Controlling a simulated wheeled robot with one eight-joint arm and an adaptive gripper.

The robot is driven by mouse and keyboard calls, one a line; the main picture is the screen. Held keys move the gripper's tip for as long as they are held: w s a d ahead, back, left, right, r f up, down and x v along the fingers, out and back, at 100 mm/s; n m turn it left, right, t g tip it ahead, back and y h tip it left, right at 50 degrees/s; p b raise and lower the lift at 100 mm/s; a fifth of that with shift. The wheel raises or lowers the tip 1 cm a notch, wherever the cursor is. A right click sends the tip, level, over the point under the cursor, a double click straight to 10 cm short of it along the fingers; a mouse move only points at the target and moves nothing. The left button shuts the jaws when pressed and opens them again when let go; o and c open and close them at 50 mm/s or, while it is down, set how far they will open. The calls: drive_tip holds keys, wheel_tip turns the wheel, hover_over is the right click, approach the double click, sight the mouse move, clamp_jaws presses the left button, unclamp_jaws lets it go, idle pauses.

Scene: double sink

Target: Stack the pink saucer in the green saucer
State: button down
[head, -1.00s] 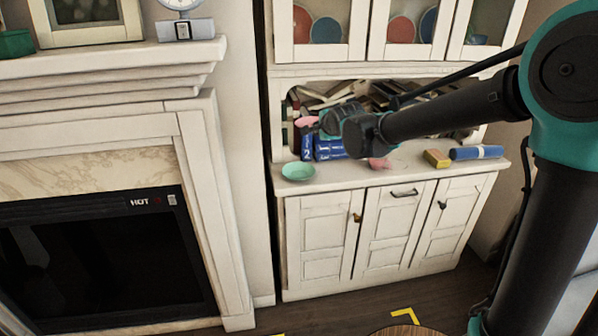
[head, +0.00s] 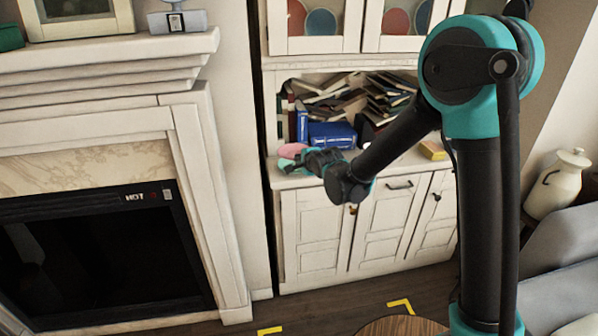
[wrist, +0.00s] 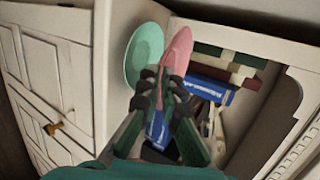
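The pink saucer (head: 291,151) is at the left end of the cabinet counter, held by its near part in my gripper (head: 305,158). In the wrist view the pink saucer (wrist: 178,50) is tilted and reaches out beyond the fingertips (wrist: 166,80), which are closed on it. The green saucer (head: 285,163) lies on the counter, partly hidden by my gripper and the pink saucer. In the wrist view the green saucer (wrist: 144,50) is just left of the pink one and slightly overlapped by it. I cannot tell whether the two saucers touch.
A yellow block (head: 432,150) sits on the counter farther right. The cabinet's left side wall is close to the saucers. My arm hides part of the counter.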

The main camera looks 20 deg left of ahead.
drive_tip(key=shift+f, duration=2.2)
drive_tip(key=shift+f, duration=0.25)
drive_tip(key=c, duration=1.7)
unclamp_jaws()
